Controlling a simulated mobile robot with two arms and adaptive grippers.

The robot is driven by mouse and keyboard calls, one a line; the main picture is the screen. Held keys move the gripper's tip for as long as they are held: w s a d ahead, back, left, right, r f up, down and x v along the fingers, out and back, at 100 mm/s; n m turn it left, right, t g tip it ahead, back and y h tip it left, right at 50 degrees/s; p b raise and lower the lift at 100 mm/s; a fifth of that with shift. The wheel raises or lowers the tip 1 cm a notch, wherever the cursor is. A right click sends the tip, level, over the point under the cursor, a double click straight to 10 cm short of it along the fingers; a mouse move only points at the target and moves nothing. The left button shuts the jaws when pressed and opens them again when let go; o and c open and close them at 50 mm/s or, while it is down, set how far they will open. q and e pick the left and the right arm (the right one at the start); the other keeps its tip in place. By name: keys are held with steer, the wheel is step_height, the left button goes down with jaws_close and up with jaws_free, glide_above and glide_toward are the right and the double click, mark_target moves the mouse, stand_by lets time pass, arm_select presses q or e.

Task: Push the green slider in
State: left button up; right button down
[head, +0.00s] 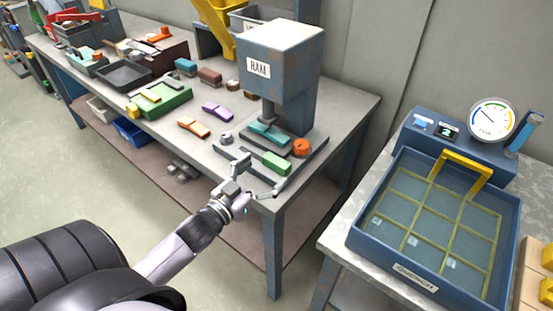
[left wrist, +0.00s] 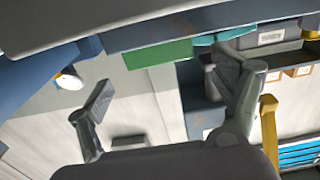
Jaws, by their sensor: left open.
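The green slider (head: 276,163) is a small green block at the front of the press base (head: 314,154), under the grey-blue press marked RAM (head: 279,66). A teal piece (head: 268,134) lies behind it, below the ram. My left gripper (head: 261,173) is open at the front edge of the bench, just in front of the green slider, with its fingers spread on either side. I cannot tell whether it touches. In the left wrist view the open fingers (left wrist: 160,85) show with a green block (left wrist: 158,53) and teal beyond them. My right gripper is not in view.
An orange-red knob (head: 302,147) sits right of the slider, and a small grey knob (head: 226,139) left of it. Coloured blocks and a green box (head: 165,103) lie along the bench. A blue quench tray (head: 364,244) with a yellow handle stands on the right table.

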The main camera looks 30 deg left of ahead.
mark_target(253, 154)
arm_select(q)
steer(key=w, duration=0.5)
steer(key=shift+w+d, duration=0.25)
steer(key=shift+w, duration=0.05)
steer(key=c, duration=1.7)
steer(key=a, duration=0.5)
steer(key=a+p, duration=0.1)
steer(key=a, duration=0.2)
steer(key=shift+w+a, duration=0.3)
steer(key=shift+a, duration=0.4)
steer(key=o, duration=1.7)
steer(key=shift+a, duration=0.15)
